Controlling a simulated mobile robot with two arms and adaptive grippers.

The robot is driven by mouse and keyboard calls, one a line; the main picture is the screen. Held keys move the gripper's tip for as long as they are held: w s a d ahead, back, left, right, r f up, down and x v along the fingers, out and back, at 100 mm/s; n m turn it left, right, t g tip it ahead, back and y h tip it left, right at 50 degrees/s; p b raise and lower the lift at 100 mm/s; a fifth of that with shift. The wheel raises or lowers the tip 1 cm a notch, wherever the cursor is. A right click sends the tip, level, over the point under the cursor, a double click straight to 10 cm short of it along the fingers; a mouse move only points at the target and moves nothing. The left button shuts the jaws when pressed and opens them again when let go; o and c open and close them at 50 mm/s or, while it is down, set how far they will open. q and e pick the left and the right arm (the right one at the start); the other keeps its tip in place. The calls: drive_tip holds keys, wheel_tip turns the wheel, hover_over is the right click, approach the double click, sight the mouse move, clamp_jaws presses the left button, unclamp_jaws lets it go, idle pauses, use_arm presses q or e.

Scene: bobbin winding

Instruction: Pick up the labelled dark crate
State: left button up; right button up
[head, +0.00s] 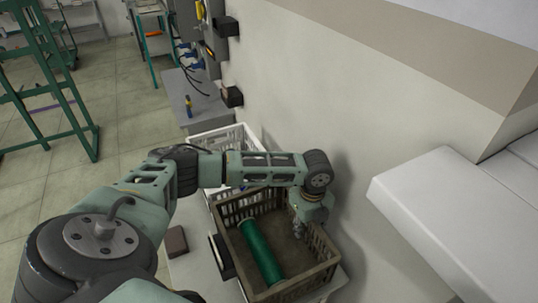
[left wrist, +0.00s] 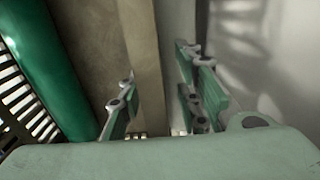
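The dark crate (head: 322,248) is a brownish, slatted open box against the wall, with a green cylinder (head: 259,250) lying inside. A dark plate with a pale edge (head: 222,257) is at its left side; I cannot read any label. My left gripper (head: 299,228) reaches down at the crate's far right side. In the left wrist view its fingers (left wrist: 158,108) are apart, one on each side of the crate's wall (left wrist: 172,60). I cannot tell whether they touch it. The green cylinder also shows there (left wrist: 48,70), left of the fingers. My right gripper is out of view.
A white crate (head: 222,137) stands behind, partly hidden by my left arm. A small brown block (head: 176,241) lies left of the dark crate. The room wall (head: 350,110) is close on the right, with a white box-like ledge (head: 440,215) in front.

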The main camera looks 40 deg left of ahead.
use_arm(q)
drive_tip(key=shift+f, duration=0.75)
drive_tip(key=shift+c, duration=0.4)
